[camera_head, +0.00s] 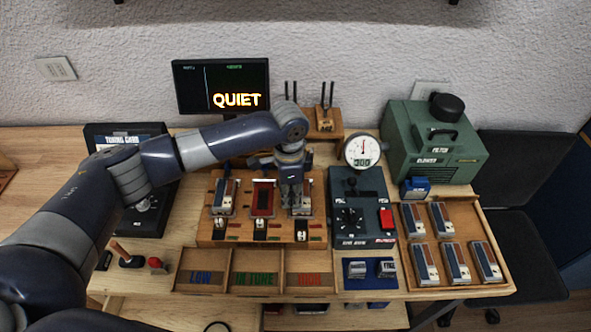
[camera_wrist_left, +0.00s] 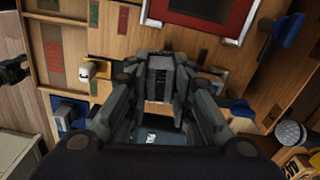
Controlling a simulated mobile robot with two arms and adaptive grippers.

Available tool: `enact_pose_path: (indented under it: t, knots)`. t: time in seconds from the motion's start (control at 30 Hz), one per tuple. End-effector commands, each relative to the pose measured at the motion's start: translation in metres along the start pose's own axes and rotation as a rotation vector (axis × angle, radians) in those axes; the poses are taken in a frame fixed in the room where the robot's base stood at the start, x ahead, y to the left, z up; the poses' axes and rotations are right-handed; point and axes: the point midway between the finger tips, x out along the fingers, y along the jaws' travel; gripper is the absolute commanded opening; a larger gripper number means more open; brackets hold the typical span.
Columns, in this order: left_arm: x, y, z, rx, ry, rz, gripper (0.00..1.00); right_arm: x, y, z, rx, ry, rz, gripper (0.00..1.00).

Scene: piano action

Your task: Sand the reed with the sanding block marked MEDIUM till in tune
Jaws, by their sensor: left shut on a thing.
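My left gripper (camera_head: 291,190) points down at the right-hand place of a wooden fixture (camera_head: 243,238). It is shut on a grey block (camera_wrist_left: 160,75), seen between the fingers in the left wrist view; I cannot read a marking or tell whether it is a reed or a sanding block. A silver piece (camera_head: 302,209) shows below the gripper, partly covered. A silver and blue piece (camera_head: 223,198) lies in the left-hand place, and a red-framed place (camera_head: 263,198) is in the middle. The monitor (camera_head: 236,86) reads QUIET. My right gripper is not in view.
A tray (camera_head: 458,209) of several reed-like pieces is at the right. A control box (camera_head: 345,233) with knobs and a dial gauge (camera_head: 362,150) stand right of the gripper. Labelled bins (camera_head: 255,258) line the front; a green case (camera_head: 433,145) is behind.

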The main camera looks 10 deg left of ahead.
Motion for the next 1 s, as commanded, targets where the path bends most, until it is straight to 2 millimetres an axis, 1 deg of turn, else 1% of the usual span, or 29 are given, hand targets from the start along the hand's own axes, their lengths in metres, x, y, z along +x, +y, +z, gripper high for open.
enact_pose_path:
  t: [0.03,0.07,0.1,0.13,0.17,0.27,0.4,0.53,0.73,1.0]
  knots:
    - [-0.004,0.0,-0.001,0.0,0.001,0.001,0.0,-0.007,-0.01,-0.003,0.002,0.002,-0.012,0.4]
    - [-0.004,0.0,-0.001,0.0,0.001,0.0,0.0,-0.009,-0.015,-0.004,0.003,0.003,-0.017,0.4]
    - [-0.016,-0.001,-0.001,0.001,0.003,-0.004,0.0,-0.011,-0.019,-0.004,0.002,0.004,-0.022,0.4]
    - [-0.022,-0.001,-0.001,0.001,0.003,-0.003,0.0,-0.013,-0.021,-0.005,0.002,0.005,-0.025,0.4]
    - [-0.022,0.0,0.0,0.0,0.001,-0.001,0.0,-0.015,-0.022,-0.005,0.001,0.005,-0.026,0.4]
    - [-0.026,0.0,0.0,-0.001,0.001,0.0,0.0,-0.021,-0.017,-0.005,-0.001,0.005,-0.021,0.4]
    - [-0.034,0.0,0.0,-0.003,0.001,-0.001,0.0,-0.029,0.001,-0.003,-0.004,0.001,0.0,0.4]
    - [-0.041,-0.001,0.0,-0.004,0.002,-0.001,0.0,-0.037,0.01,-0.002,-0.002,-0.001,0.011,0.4]
    - [-0.052,-0.001,0.001,-0.005,0.002,-0.001,0.0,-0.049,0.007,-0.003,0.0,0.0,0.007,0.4]
    - [-0.067,-0.001,0.001,-0.008,0.001,-0.001,0.0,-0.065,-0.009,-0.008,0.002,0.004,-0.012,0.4]
